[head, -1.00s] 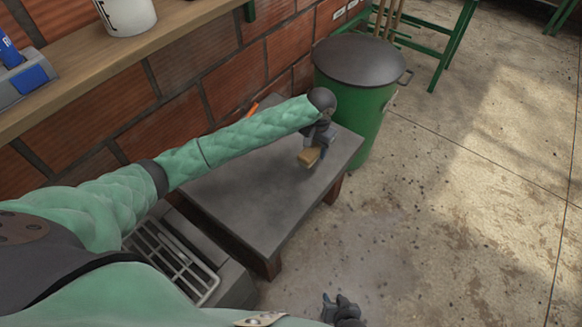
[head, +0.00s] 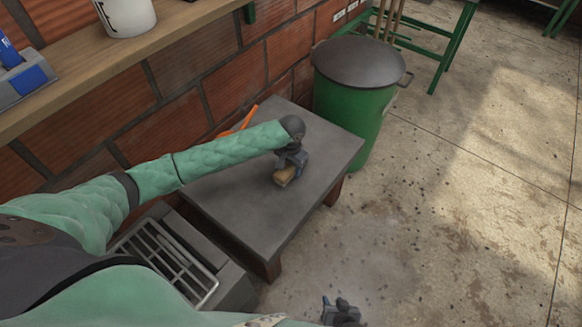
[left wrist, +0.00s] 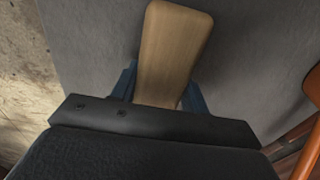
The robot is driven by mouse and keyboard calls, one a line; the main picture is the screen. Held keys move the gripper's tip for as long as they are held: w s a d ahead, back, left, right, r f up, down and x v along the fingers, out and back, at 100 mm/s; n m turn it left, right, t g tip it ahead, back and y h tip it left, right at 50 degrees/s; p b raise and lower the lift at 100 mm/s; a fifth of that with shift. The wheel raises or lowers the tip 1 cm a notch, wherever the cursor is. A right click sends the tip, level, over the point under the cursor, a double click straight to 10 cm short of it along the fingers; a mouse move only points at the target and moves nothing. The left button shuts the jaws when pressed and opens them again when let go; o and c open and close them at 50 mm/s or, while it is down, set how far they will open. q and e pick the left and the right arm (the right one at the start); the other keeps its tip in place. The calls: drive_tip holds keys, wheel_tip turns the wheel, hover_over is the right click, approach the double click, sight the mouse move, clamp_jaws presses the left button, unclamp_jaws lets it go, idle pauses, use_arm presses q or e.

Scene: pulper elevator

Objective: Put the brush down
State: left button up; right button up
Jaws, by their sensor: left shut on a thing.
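The brush (head: 285,175) shows as a tan wooden block held at my left gripper (head: 290,163), over the grey table top (head: 225,210). In the left wrist view the wooden part of the brush (left wrist: 174,50) sticks out between the two blue fingers of my left gripper (left wrist: 160,90), which is shut on it. The bristles are hidden. I cannot tell whether the brush touches the table. My right gripper (head: 340,310) is low at the bottom edge of the head view, over the floor, and its jaws are too small and cut off to judge.
An orange tool (head: 245,120) lies at the table's back edge by the brick wall; an orange part also shows in the left wrist view (left wrist: 306,150). A green bin with a dark lid (head: 355,100) stands beyond the table. The table's right part is clear.

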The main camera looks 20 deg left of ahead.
idle(0.3)
use_arm(q)
drive_tip(key=o, duration=1.1)
wheel_tip(320, 180, up, 11)
drive_tip(key=shift+r+p, duration=0.1)
drive_tip(key=shift+p, duration=0.25)
drive_tip(key=shift+r, duration=0.45)
